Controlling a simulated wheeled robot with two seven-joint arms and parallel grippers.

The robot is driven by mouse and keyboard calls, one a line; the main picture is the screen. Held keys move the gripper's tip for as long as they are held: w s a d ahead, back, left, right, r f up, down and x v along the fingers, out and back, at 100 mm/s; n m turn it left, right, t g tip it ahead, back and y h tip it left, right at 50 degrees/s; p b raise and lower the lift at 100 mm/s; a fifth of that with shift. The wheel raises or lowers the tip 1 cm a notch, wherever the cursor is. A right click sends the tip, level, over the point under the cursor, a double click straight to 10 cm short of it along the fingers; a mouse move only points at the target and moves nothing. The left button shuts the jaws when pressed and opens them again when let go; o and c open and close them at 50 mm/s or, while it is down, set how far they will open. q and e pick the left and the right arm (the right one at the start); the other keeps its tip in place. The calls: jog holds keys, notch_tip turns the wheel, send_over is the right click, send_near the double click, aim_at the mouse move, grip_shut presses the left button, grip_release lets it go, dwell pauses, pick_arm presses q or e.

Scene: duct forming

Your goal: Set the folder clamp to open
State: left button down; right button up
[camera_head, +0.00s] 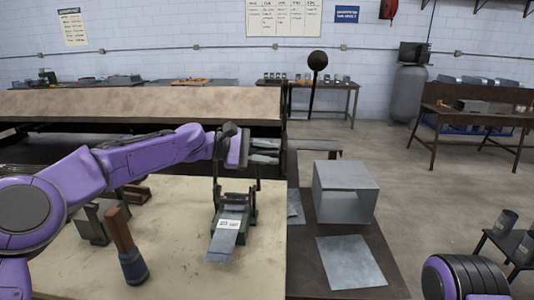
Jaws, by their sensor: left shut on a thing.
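The small green folder clamp (252,208) stands on the pale bench top in the middle of the head view. A grey metal strip (224,244) with a white label lies in it and sticks out toward the front. Thin dark uprights rise from the clamp to my left gripper (265,151), which is above and slightly right of it, pointing right. This gripper is shut on what looks like the dark clamp handle; the grip itself is partly hidden by the gripper. Whether the clamp jaw is open cannot be told. My right gripper is out of view.
A wooden-handled tool (121,232) stands on the bench at left, near dark metal blocks (93,224). An open metal box (344,181) and a flat sheet (350,262) lie on the dark table at right. A large brake machine (150,103) spans behind.

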pick_arm(q)
jog(key=c, duration=1)
grip_release()
jog(key=shift+o, duration=0.2)
jog(key=shift+a, duration=0.1)
jog(key=b+v, duration=0.3)
jog(key=v, duration=0.7)
jog(key=shift+a+b, duration=0.15)
jog(key=shift+b, duration=0.2)
jog(key=shift+s+a, duration=0.1)
